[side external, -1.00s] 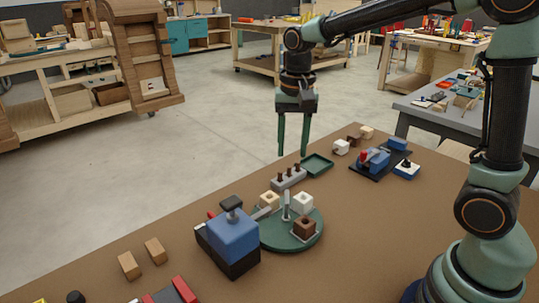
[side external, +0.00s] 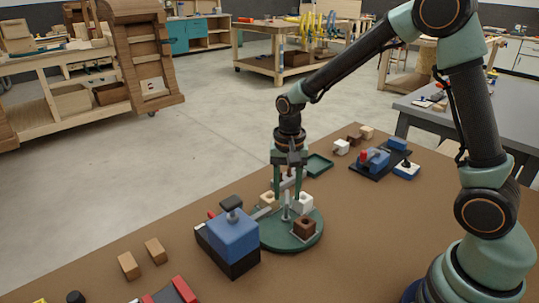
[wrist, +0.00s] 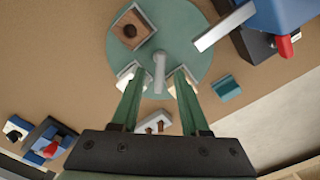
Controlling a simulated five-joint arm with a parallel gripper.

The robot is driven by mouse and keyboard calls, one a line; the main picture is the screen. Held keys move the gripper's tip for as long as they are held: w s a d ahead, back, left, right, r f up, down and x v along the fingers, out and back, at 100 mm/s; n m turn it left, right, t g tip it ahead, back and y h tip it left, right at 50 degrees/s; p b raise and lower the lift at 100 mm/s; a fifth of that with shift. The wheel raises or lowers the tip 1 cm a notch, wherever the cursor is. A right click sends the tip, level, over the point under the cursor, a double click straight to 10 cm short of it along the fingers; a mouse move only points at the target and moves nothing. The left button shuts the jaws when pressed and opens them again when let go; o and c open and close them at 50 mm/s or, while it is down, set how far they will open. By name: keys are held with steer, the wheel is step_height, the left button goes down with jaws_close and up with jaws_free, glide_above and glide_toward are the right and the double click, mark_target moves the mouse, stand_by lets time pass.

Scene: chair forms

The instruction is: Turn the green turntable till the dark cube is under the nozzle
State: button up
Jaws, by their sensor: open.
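The round green turntable (side external: 285,243) sits on the brown bench, with a pale post (wrist: 159,72) at its middle. The dark brown cube (side external: 304,227) sits in a holder at its near right; the wrist view shows it at upper left (wrist: 130,27). A white cube (side external: 304,202) and a cream cube (side external: 268,198) sit on the far side. The grey nozzle arm (wrist: 222,27) reaches from the blue machine (side external: 233,235) over the rim, apart from the dark cube. My open gripper (wrist: 159,74) has its fingers low, one each side of the post; contact cannot be told.
A blue and red device (side external: 373,160) is at the far right. Two wooden blocks (side external: 142,257) lie left. Bare bench lies in front.

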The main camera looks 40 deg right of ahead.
steer(key=shift+f, duration=0.3)
jaws_close()
stand_by(1.3)
